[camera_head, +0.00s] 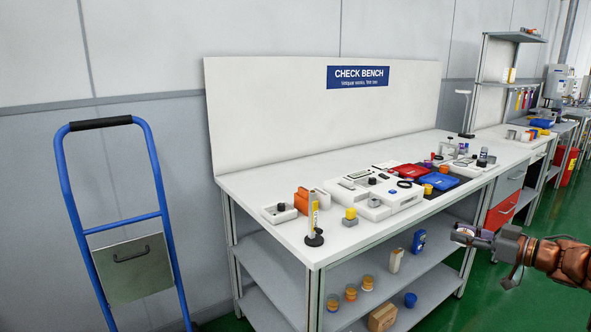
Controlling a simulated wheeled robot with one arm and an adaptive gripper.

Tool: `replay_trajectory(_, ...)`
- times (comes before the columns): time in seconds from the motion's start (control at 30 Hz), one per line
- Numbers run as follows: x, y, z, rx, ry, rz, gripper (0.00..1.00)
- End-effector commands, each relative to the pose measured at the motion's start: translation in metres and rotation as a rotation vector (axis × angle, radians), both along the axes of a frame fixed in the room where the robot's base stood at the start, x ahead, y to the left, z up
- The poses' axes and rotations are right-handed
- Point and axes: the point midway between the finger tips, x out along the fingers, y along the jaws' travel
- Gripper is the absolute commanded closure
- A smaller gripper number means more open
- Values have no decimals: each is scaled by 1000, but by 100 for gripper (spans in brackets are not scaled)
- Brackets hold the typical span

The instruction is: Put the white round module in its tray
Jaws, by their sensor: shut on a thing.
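My gripper (466,234) reaches in from the right edge, in front of the bench and beyond its right front leg, over the green floor. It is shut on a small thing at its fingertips. That thing is too small and too covered to make out, so I cannot tell whether it is the white round module. I pick out no white round module on the bench. A red tray (408,171) and a blue tray (438,181) lie side by side on the right half of the bench top. I cannot tell which tray is the module's.
Jars and a carton (382,318) stand on lower shelves. A blue trolley (108,222) is at left. Green floor is open at right.

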Motion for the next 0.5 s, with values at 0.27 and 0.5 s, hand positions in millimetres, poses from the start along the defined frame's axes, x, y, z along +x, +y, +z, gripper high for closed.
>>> replay_trajectory(0.27,28,95,-36,8,-1,104,100)
replay_trajectory(0.5,35,178,-67,3,9,192,100)
